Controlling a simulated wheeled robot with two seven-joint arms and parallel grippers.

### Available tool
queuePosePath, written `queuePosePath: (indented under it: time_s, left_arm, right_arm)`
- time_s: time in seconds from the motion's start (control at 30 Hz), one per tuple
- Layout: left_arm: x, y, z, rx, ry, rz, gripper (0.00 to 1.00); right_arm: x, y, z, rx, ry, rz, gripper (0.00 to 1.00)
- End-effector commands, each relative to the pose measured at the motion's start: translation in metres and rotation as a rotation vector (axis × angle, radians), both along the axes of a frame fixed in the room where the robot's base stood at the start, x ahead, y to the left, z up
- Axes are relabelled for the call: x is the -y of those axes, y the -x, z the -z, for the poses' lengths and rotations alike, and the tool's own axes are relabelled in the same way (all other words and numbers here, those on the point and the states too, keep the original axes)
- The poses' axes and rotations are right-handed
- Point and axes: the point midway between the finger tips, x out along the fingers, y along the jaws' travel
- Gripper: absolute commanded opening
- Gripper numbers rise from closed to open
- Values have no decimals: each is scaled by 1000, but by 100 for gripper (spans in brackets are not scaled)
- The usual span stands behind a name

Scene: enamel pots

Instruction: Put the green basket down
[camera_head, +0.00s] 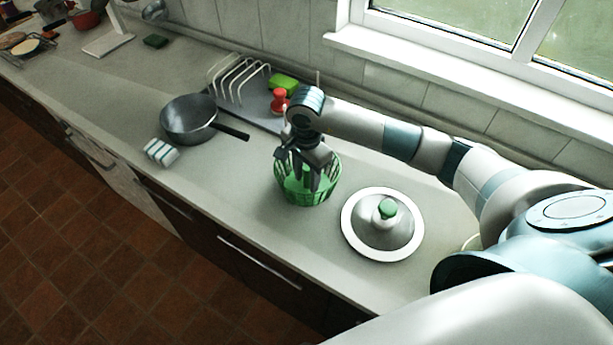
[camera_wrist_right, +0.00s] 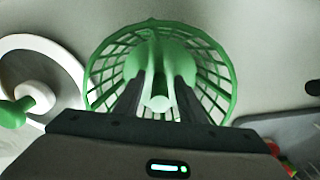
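The green basket (camera_head: 299,198), an open-mesh bowl, is upright at the middle of the counter (camera_head: 240,215). I cannot tell whether its base touches the counter or hangs just above it. My right gripper (camera_head: 304,178) points down into the basket. In the right wrist view the basket (camera_wrist_right: 222,72) spreads around the fingers. There the right gripper (camera_wrist_right: 160,90) has its two fingers closed on the basket's upright green middle grip, one on each side. My left gripper is not in view.
A lid (camera_head: 372,236) with a green knob lies just right of the basket. Bare counter lies left of the basket.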

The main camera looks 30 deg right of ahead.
Motion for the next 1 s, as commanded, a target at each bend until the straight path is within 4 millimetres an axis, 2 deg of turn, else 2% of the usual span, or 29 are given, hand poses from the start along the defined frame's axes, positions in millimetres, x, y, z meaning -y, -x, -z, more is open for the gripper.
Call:
queuePosePath:
  time_s: [0.17,0.27,0.8,1.0]
  left_arm:
    - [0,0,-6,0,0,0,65]
    - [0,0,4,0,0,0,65]
    - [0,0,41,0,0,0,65]
    - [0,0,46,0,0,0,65]
  right_arm:
    - [0,0,-5,0,-1,0,37]
    - [0,-1,-12,3,-2,1,37]
    - [0,-1,-99,4,1,-1,37]
    - [0,0,-117,1,0,-1,37]
